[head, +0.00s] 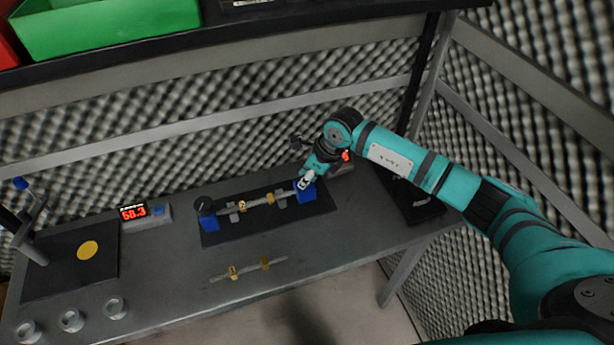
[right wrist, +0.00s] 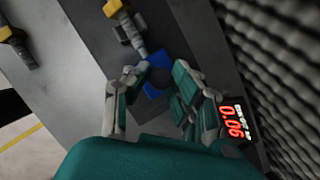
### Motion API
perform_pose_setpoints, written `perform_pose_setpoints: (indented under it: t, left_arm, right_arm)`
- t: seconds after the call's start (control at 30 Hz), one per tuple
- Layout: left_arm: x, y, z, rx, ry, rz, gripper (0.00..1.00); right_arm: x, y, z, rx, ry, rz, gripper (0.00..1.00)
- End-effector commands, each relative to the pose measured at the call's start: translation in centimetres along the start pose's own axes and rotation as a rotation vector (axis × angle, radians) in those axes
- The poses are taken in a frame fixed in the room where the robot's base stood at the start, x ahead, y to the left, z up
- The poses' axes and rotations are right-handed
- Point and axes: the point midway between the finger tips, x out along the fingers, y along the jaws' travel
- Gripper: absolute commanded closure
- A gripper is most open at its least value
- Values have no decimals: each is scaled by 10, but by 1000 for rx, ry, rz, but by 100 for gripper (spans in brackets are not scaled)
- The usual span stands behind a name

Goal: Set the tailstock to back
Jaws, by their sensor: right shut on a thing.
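The tailstock is a blue block (head: 309,195) at the right end of a dark fixture base (head: 250,229). It also shows in the right wrist view as a blue block (right wrist: 153,60) with a dark round part. A grey shaft with yellow collars (head: 257,202) lies along the fixture between the tailstock and a blue block with a dark knob (head: 208,219) at the left end. My right gripper (head: 305,182) is down at the tailstock. In the right wrist view its fingers (right wrist: 157,78) are on either side of the tailstock, shut on it. My left gripper is out of view.
A display (head: 133,212) reads 68.3; another (right wrist: 231,122), reading 0.06, is close beside my right gripper. Foam walls are behind and right. A green bin (head: 105,30) is on the shelf above.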

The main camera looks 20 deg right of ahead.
Motion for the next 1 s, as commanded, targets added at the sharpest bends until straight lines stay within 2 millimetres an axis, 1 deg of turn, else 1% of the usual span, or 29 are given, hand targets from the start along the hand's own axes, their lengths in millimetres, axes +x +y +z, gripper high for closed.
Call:
perform_pose_setpoints:
  t: [0.3,0.37,0.5,0.57,0.67,0.83,0.87,1.0]
  left_arm:
    - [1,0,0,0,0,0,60]
    - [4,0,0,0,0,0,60]
    - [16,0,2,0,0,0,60]
    - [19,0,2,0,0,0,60]
    - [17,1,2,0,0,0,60]
    - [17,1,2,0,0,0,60]
    - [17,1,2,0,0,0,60]
    - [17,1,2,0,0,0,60]
  right_arm:
    - [1,0,-2,2,3,2,100]
    - [1,-3,-5,2,3,0,100]
    - [-2,-18,-19,3,5,-3,100]
    - [-4,-22,-23,3,5,-1,100]
    - [-8,-23,-23,1,5,0,100]
    - [-8,-24,-24,2,7,-2,100]
    - [-8,-24,-24,2,7,-2,74]
    - [-8,-24,-23,2,6,-1,55]
